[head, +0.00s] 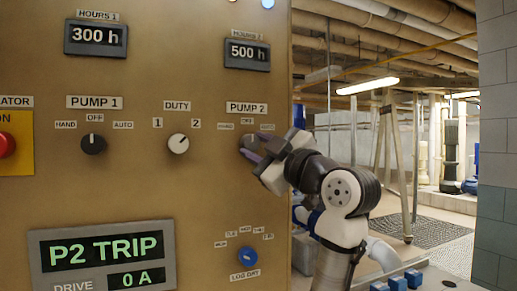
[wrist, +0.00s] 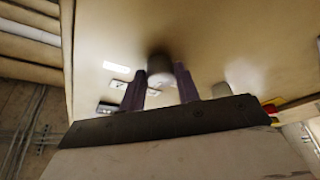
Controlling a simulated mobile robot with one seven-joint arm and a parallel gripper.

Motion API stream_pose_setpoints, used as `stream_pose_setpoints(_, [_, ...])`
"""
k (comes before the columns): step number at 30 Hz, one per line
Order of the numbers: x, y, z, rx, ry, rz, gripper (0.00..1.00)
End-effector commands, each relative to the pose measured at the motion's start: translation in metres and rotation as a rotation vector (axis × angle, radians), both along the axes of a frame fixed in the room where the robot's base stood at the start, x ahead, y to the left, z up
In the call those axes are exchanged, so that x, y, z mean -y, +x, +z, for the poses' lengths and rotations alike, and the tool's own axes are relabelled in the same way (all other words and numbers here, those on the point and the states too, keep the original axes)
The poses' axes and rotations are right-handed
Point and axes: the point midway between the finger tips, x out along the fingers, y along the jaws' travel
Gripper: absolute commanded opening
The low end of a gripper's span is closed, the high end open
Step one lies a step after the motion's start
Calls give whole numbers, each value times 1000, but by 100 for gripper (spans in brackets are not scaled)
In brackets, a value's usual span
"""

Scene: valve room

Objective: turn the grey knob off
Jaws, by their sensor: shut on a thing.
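The grey knob (head: 246,141) is under the PUMP 2 label on the tan panel, partly hidden by my gripper. Small HAND, OFF and AUTO labels stand around it, with OFF at the top. My gripper (head: 251,149) reaches in from the right and is shut on the knob. In the wrist view the blurred knob (wrist: 160,69) shows between my two dark purple fingers (wrist: 160,82). I cannot tell which label the knob points to.
Left of it are the white DUTY knob (head: 178,144) and the black PUMP 1 knob (head: 93,144). The blue LOG DAY knob (head: 248,256) is below. A display (head: 103,256) reads P2 TRIP. A red button (head: 5,145) is at the far left. The panel ends just right of my gripper.

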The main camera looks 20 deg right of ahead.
Motion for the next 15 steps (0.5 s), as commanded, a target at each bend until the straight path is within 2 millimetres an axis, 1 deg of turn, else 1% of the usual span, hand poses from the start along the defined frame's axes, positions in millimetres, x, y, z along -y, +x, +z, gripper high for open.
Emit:
stream_pose_setpoints(8, [-1,0,1,2,-1,1,9])
stream_pose_setpoints(9, [-1,0,1,2,-1,1,33])
stream_pose_setpoints(14, [-1,0,1,2,-1,1,54])
stream_pose_setpoints(15, [0,0,1,1,-1,0,54])
